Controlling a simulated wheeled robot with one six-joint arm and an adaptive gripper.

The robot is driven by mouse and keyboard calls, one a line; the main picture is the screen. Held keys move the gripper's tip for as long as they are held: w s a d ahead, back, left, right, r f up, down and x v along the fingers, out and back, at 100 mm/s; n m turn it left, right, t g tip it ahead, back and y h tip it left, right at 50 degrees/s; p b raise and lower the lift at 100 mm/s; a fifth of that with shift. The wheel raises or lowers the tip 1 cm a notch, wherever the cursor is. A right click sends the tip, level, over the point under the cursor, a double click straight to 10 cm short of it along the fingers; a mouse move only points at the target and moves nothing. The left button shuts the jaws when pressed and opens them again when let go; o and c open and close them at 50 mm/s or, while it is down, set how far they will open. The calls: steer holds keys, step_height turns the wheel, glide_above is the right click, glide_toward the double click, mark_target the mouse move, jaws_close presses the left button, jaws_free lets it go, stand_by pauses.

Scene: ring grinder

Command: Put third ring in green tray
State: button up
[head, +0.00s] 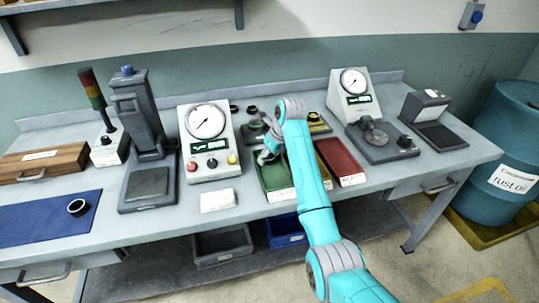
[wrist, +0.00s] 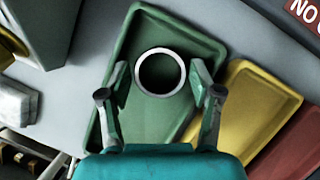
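In the wrist view a ring (wrist: 137,76) with a pale grey rim and a dark hole sits between the two fingertips of my gripper (wrist: 160,74). The ring is over the upper middle of the green tray (wrist: 205,45). I cannot tell whether it touches the tray floor. In the head view my gripper (head: 266,154) is low at the back end of the green tray (head: 281,196), and the held ring cannot be made out there. Another ring (head: 77,207) lies on the blue mat (head: 35,226) at the left.
A yellow tray (wrist: 254,100) and a red tray (head: 341,158) lie right of the green one. A dial gauge (head: 208,140) stands to its left, and another gauge (head: 354,95) stands at the back right.

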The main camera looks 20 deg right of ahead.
steer(key=v, duration=1.2)
steer(key=shift+r, duration=0.2)
